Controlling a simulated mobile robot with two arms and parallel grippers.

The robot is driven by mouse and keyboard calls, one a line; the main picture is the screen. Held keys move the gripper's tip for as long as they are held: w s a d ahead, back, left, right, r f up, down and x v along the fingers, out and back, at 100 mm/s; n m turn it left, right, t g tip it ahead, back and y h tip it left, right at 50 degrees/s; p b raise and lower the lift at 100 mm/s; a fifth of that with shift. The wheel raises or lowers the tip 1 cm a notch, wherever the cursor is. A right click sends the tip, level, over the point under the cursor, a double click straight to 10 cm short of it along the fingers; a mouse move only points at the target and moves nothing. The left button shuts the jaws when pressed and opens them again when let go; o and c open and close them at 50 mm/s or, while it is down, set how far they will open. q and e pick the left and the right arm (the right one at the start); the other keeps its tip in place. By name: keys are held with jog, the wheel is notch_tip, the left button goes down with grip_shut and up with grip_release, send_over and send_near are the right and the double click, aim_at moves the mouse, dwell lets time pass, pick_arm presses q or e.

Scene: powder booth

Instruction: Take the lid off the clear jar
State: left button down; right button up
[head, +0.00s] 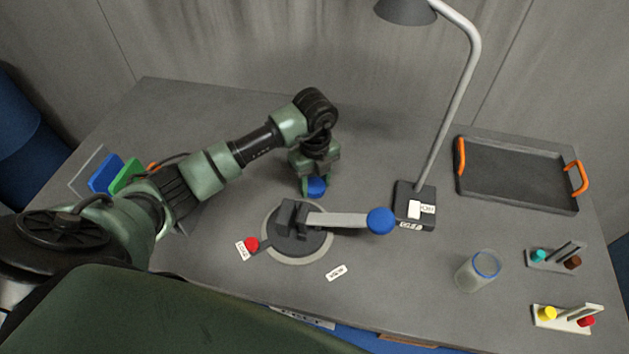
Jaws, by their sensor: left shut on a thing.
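The clear jar (472,277) stands upright on the right part of the table. Its top shows a blue ring around a greyish opening, and I see no lid on it. My left gripper (316,185) points down above the table, left of the lamp and behind the lever device. It is shut on a round blue piece, which looks like a lid (317,189); the fingers hide part of it. The jar is well to the right of this gripper and apart from it. My right gripper is not in view.
A lever device (298,243) with a blue knob (381,221) and a red knob stands in front of the gripper. A lamp (415,203), a dark tray (520,178) with orange handles and two small holders (553,258) are to the right. Bare table surrounds the jar.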

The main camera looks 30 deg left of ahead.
pick_arm(q)
jog(key=shift+f, duration=0.2)
jog(key=c, duration=1)
grip_release()
jog(key=shift+o, duration=0.2)
